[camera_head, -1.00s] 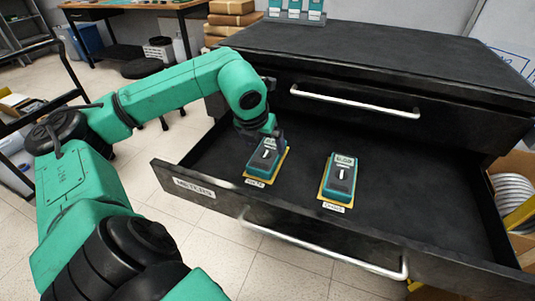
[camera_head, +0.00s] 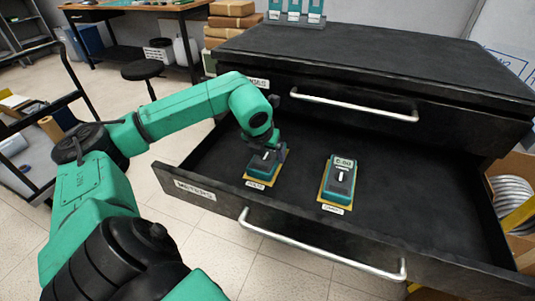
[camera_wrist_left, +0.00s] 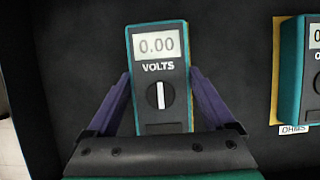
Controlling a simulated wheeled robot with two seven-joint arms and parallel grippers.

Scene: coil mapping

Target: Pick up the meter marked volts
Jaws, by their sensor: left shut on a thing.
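The meter marked VOLTS (camera_wrist_left: 160,75), teal-edged with a grey face, a 0.00 display and a white dial mark, fills the middle of the left wrist view. In the head view this meter (camera_head: 262,163) is at the left of the open drawer, partly hidden by my left gripper (camera_head: 268,148). In the wrist view my left gripper (camera_wrist_left: 160,100) has one purple finger along each side of the meter and is shut on it. I cannot tell whether the meter is clear of its yellow pad (camera_head: 256,184). My right gripper is not in view.
A second teal meter (camera_head: 340,178) lies to the right on a yellow pad; its label in the wrist view reads OHMS (camera_wrist_left: 293,129). The drawer's front wall (camera_head: 190,189) and silver handle (camera_head: 320,252) are nearer. The cabinet top (camera_head: 380,55) overhangs behind. Bare drawer floor lies around the meters.

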